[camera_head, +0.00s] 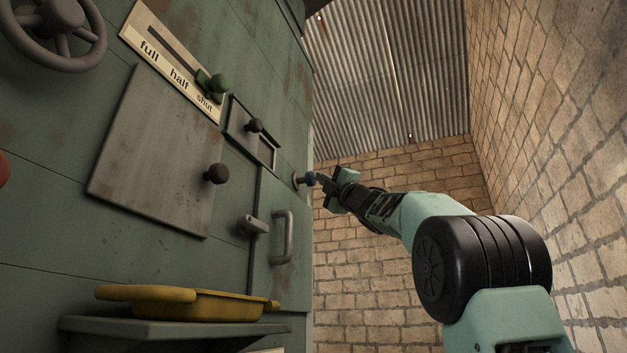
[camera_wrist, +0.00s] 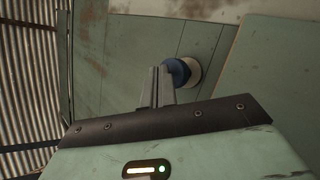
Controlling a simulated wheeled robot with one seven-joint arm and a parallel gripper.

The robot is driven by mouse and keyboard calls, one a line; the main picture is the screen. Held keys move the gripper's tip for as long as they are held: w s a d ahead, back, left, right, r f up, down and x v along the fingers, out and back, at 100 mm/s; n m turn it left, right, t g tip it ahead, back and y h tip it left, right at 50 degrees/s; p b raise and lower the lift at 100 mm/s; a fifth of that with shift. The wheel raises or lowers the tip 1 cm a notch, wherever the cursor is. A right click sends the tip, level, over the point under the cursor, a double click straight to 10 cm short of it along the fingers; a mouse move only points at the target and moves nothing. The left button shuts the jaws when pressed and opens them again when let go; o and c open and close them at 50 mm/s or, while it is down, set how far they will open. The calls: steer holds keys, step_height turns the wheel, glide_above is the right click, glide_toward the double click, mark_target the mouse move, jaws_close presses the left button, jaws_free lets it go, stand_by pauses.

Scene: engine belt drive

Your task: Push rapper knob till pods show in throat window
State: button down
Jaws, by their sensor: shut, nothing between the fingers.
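A blue knob (camera_head: 310,178) stands out from a pale round collar (camera_head: 297,181) on the right edge of the green machine; I take it as the rapper knob. In the wrist view the blue knob (camera_wrist: 176,73) sits just right of my fingertips, with the pale collar (camera_wrist: 193,73) behind it. My gripper (camera_head: 323,180) is shut and empty, its fingers (camera_wrist: 157,87) pointing at the machine face beside the knob. I cannot tell whether they touch.
A lever with a green knob (camera_head: 219,83) stands by "shut" on a full/half/shut scale plate (camera_head: 150,48). Below are a grey plate (camera_head: 150,150) with a dark knob, a door handle (camera_head: 283,237) and a yellow tray (camera_head: 200,305) on a shelf. A brick wall (camera_head: 560,120) stands right.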

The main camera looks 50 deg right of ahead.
steer(key=shift+s+d, duration=0.2)
steer(key=shift+s, duration=0.2)
steer(key=shift+s, duration=0.1)
steer(key=s, duration=0.1)
steer(key=s+d, duration=0.1)
steer(key=s, duration=0.1)
steer(key=s+d, duration=0.1)
steer(key=shift+s, duration=0.25)
stand_by(3.4)
steer(key=s+m+p, duration=0.1)
steer(key=m+p, duration=0.1)
steer(key=m, duration=0.3)
steer(key=s+d+m+y+p, duration=0.1)
steer(key=m+p, duration=0.1)
steer(key=m, duration=0.3)
steer(key=s+m+y+p, duration=0.1)
steer(key=m+p, duration=0.1)
steer(key=m, duration=0.3)
steer(key=shift+s+d+m, duration=0.25)
steer(key=shift+d+m, duration=0.05)
steer(key=shift+d, duration=0.05)
steer(key=shift+w, duration=0.1)
